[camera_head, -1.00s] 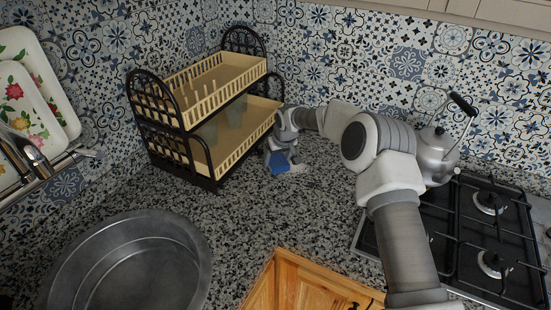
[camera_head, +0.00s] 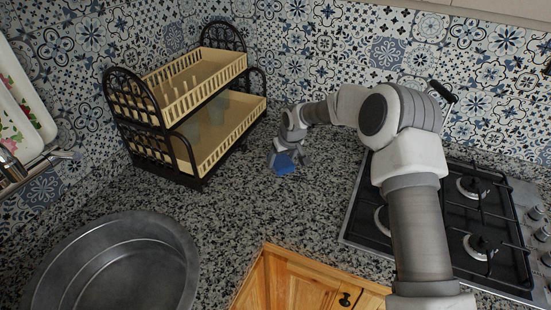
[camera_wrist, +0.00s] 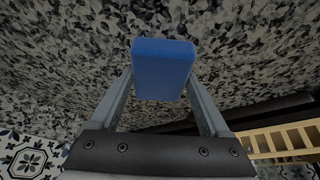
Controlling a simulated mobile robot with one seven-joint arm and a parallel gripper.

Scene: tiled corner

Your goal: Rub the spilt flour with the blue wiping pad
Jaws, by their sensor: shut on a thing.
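The blue wiping pad (camera_head: 284,168) is at the granite counter, just right of the dish rack's front corner. My gripper (camera_head: 288,158) is shut on it from above. In the wrist view the pad (camera_wrist: 162,68) is a plain blue block between the two grey fingers of my gripper (camera_wrist: 160,88), with speckled granite behind it. Whether the pad touches the counter is hard to tell. I cannot make out the spilt flour for sure against the speckled granite; my gripper and the pad hide part of the counter there.
A two-tier dish rack (camera_head: 190,160) with dark arched ends stands left of my gripper. A round metal basin (camera_head: 110,270) is at front left. A black gas hob (camera_head: 450,225) is on the right, partly behind my arm. Bare counter (camera_head: 235,205) lies in front of the rack.

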